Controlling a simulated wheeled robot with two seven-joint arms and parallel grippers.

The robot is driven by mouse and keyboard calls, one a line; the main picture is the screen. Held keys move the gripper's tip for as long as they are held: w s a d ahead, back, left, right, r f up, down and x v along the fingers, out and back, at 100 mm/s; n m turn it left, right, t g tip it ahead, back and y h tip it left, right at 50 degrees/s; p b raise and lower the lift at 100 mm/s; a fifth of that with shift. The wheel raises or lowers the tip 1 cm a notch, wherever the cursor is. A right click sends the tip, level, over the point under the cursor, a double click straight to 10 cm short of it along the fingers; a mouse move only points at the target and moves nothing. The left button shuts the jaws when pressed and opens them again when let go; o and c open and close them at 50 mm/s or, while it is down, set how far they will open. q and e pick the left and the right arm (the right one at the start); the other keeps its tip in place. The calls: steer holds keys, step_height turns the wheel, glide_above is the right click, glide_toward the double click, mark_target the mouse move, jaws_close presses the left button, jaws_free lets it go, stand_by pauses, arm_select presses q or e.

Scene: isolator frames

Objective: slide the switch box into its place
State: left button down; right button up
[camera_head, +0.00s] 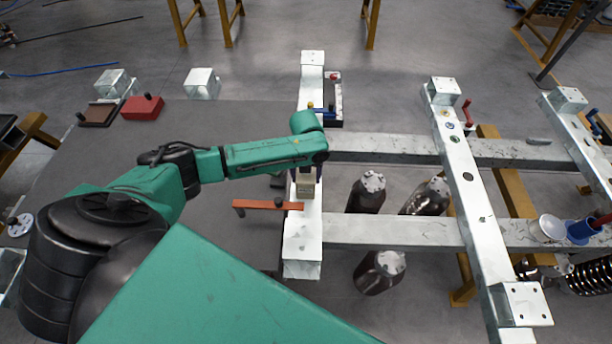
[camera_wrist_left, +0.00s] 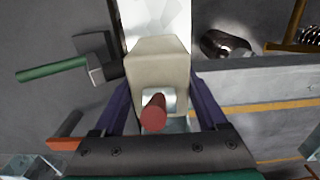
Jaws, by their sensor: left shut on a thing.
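The switch box (camera_wrist_left: 158,62) is a beige box with a red knob (camera_wrist_left: 154,112) on its near face in the left wrist view. My left gripper (camera_wrist_left: 157,90) is shut on it, with one purple finger on each side. In the head view the box (camera_head: 306,187) shows only in part under my left wrist, over the pale metal beam (camera_head: 303,232). My left gripper (camera_head: 305,172) is mostly hidden there by the green arm. I cannot tell whether the box touches the beam. My right gripper is not in view.
A green handle (camera_wrist_left: 50,68) shows left of the box.

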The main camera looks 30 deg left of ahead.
mark_target(305, 182)
arm_select(q)
steer(key=shift+s+f, duration=0.1)
steer(key=shift+s+d+p, duration=0.2)
steer(key=shift+s+p, duration=0.1)
steer(key=shift+p, duration=0.15)
steer(key=shift+s+d+p, duration=0.25)
steer(key=shift+s+p, duration=0.2)
steer(key=shift+s, duration=0.05)
steer(key=shift+s+d+p, duration=0.2)
steer(key=shift+s+p, duration=0.2)
steer(key=shift+s, duration=0.1)
steer(key=shift+s+d+p, duration=0.25)
steer(key=shift+s+p, duration=0.15)
steer(key=shift+s, duration=0.1)
steer(key=shift+s+d+p, duration=0.2)
steer(key=shift+s+p, duration=0.15)
steer(key=shift+s, duration=0.1)
steer(key=shift+s+d+f, duration=0.1)
steer(key=shift+s, duration=0.1)
